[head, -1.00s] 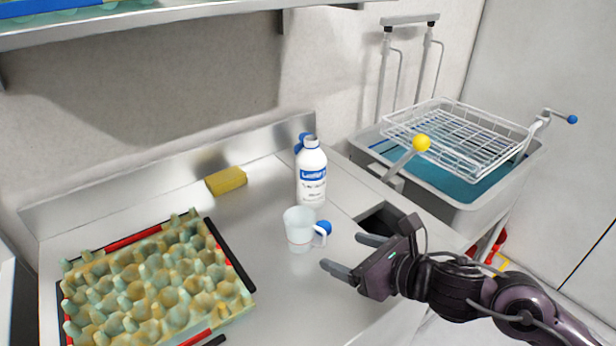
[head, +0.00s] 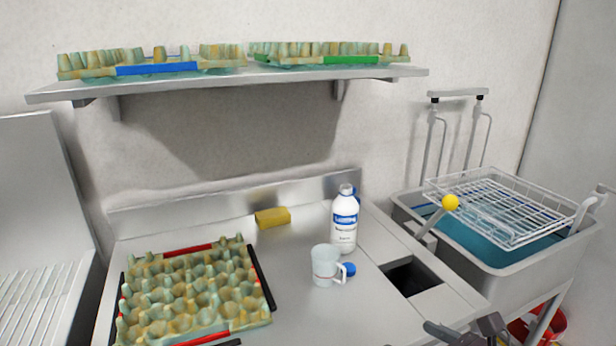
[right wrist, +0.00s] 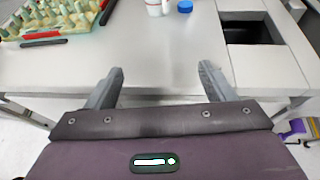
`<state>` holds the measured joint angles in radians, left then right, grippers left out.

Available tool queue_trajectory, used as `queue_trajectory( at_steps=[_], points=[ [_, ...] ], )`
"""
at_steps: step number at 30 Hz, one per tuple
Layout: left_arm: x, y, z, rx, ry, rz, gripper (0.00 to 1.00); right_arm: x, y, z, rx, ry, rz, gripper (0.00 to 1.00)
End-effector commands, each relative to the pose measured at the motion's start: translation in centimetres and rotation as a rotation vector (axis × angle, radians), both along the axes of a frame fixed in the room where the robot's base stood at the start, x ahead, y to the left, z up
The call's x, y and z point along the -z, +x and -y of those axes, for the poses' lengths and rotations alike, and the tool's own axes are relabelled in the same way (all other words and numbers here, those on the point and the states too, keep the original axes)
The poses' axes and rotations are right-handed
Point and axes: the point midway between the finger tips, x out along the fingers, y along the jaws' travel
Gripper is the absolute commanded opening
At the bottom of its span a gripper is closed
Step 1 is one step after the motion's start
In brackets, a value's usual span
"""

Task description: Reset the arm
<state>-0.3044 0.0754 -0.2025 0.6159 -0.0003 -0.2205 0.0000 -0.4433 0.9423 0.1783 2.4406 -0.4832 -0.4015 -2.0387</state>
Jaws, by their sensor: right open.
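My right gripper (right wrist: 160,85) is open and empty in the right wrist view, with its two fingers apart over the front edge of the steel counter. In the head view only part of my right gripper (head: 462,332) shows, at the bottom edge, right of the cup and below the square opening. My left gripper is not in view.
On the counter (head: 300,310) are an egg tray (head: 195,300), a yellow sponge (head: 272,218), a white bottle (head: 344,222), a clear cup (head: 325,266) and a blue cap (head: 347,269). A square opening (head: 410,277) and a sink (head: 500,262) with a wire rack lie right. Egg trays sit on the shelf (head: 240,84).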

Motion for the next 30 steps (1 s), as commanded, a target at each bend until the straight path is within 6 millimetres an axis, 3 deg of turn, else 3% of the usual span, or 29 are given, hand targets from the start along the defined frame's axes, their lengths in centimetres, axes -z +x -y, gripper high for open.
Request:
queue_trajectory(
  at_steps=[11,17,23,30],
  points=[
    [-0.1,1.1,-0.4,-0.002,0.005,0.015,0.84,1.3,0.3,1.3,0.239,0.238,-0.141,0.76],
    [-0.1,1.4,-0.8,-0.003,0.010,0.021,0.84,2.7,0.2,2.5,0.473,0.477,-0.270,0.76],
    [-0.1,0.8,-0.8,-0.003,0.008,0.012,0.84,5.4,-0.9,3.9,0.832,0.842,-0.451,0.76],
    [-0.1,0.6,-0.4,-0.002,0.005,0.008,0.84,10.5,-5.4,4.6,1.536,1.517,-0.709,0.76]
  ],
)
